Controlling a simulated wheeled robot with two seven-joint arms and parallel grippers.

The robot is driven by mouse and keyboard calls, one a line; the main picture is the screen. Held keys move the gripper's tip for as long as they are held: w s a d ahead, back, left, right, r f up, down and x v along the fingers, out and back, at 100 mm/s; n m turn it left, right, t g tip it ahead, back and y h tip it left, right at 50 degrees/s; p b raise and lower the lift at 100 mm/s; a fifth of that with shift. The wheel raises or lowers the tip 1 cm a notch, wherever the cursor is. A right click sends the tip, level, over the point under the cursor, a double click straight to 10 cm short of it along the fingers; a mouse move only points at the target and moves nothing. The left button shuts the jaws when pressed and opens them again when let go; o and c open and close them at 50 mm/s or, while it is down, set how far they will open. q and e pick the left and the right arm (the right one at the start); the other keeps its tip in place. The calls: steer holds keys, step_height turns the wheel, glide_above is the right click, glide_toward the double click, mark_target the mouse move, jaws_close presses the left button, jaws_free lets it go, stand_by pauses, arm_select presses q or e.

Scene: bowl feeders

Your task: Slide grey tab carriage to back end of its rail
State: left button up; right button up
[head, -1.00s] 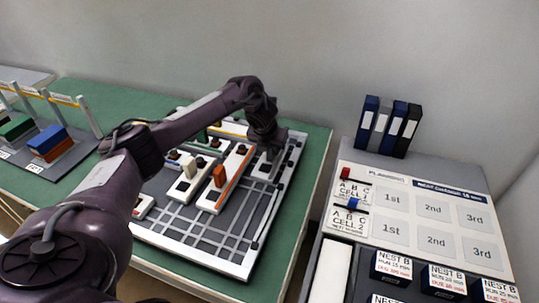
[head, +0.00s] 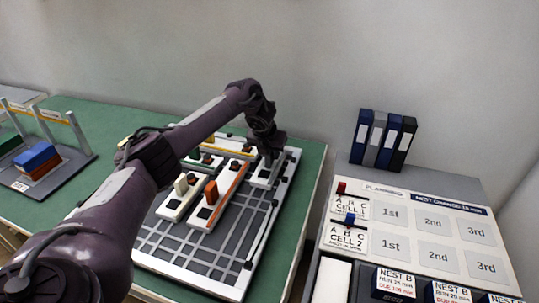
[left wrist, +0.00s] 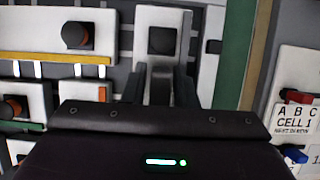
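The board (head: 225,265) lies on the green table and carries white rail units with upright tabs. The grey-tab unit (head: 265,176) is near the board's back right, partly hidden by my gripper. In the left wrist view its white plate (left wrist: 176,17) runs straight ahead, with a dark square block (left wrist: 162,40) on it. My left gripper (head: 270,157) points down over this unit. In the left wrist view its two fingers (left wrist: 162,85) stand close on either side of the grey tab, which is mostly hidden between them. My right gripper is not in view.
An orange-tab unit (head: 232,178) and a cream-tab unit (head: 171,209) stand left of my gripper. A planning panel (head: 420,204) with binders (head: 383,140) is farther right.

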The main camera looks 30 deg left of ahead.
mark_target(267, 169)
arm_select(q)
steer(key=shift+o, duration=1.2)
steer(key=shift+f, duration=0.2)
steer(key=v, duration=0.7)
steer(key=shift+r+b, duration=0.35)
steer(key=shift+s, duration=0.15)
